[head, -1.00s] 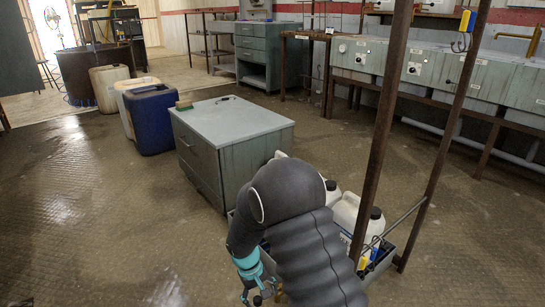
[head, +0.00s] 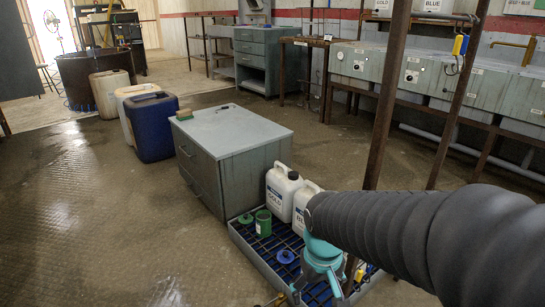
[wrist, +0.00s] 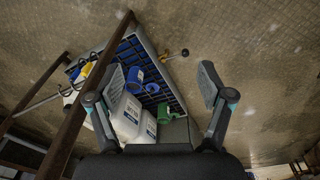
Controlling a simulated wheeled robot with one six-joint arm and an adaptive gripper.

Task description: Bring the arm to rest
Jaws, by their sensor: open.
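My arm (head: 430,225) comes in from the right edge of the head view and reaches left across the picture. My gripper (head: 318,288) hangs from its teal wrist over the right part of a tray (head: 258,262) with a blue grid. In the wrist view my gripper (wrist: 160,82) has its two fingers spread wide, with nothing held between them. Beyond the fingers are the tray's grid, white jugs (wrist: 128,118), a blue can or lid (wrist: 138,76) and a green can (wrist: 165,112). The gap from fingers to tray is hard to judge.
A grey cabinet (head: 232,135) stands behind the tray. Rusty rack posts (head: 388,110) rise beside my arm and cross the wrist view. A white jug (head: 281,192), green can (head: 263,222) and blue lid (head: 285,256) are in the tray.

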